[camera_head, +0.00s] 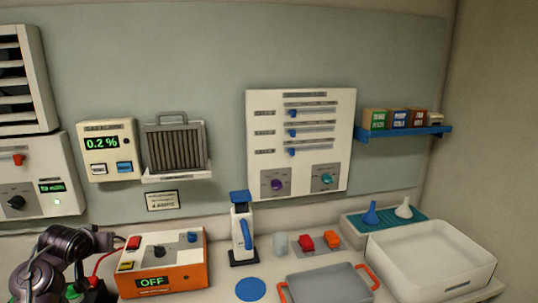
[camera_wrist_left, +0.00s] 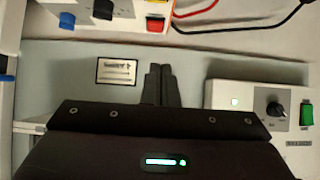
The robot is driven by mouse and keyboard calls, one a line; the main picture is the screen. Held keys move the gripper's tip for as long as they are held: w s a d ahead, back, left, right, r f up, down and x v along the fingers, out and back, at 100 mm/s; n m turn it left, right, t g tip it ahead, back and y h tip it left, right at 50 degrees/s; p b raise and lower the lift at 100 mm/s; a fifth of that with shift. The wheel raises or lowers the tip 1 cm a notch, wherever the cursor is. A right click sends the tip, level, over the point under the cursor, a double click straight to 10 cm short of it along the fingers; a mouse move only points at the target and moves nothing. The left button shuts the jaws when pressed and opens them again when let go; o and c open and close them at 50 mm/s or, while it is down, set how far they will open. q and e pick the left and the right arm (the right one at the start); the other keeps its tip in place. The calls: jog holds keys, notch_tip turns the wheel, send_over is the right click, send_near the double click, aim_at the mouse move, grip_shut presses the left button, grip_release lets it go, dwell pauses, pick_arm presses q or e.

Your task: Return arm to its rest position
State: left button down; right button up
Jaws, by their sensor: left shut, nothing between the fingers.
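My left arm (camera_head: 62,262) comes in at the lower left corner of the head view, bent, with dark links beside the orange box. In the left wrist view my left gripper (camera_wrist_left: 160,84) has its two dark fingers together, with nothing between them. The fingertips appear in front of the grey wall, apart from the controls in that view. The fingers cannot be made out clearly in the head view. My right gripper is in neither view.
The orange box (camera_head: 165,279) reading OFF stands close to my left arm, with red and black cables nearby. A wall unit (camera_head: 44,168) with a black knob is above it. A white pump bottle (camera_head: 242,228), grey tray (camera_head: 330,287) and white basin (camera_head: 430,258) stand rightward.

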pick_arm(q)
jog(key=s+d+f+m+g, duration=0.3)
jog(key=s+d+f+g, duration=0.1)
jog(key=s+d+f, duration=1.15)
jog(key=s+d+m+g+h, duration=0.1)
jog(key=s+d, duration=0.3)
jog(key=s, duration=0.6)
jog(key=s+d+m+g+h, duration=0.1)
jog(key=s+d+g+h, duration=0.1)
jog(key=s+d, duration=0.5)
jog(key=s+a+f+g+b, duration=0.1)
jog(key=s+f, duration=0.1)
jog(key=f, duration=1.4)
jog(key=s+a+f+b, duration=0.1)
jog(key=s+a+f, duration=0.1)
jog(key=f, duration=1.4)
jog(key=s+a+f+g, duration=0.1)
jog(key=s+a+f, duration=0.2)
jog(key=s+f, duration=1.5)
jog(key=shift+s+f+y+b, duration=0.3)
jog(key=shift+s+f+b, duration=0.1)
jog(key=shift+s, duration=0.25)
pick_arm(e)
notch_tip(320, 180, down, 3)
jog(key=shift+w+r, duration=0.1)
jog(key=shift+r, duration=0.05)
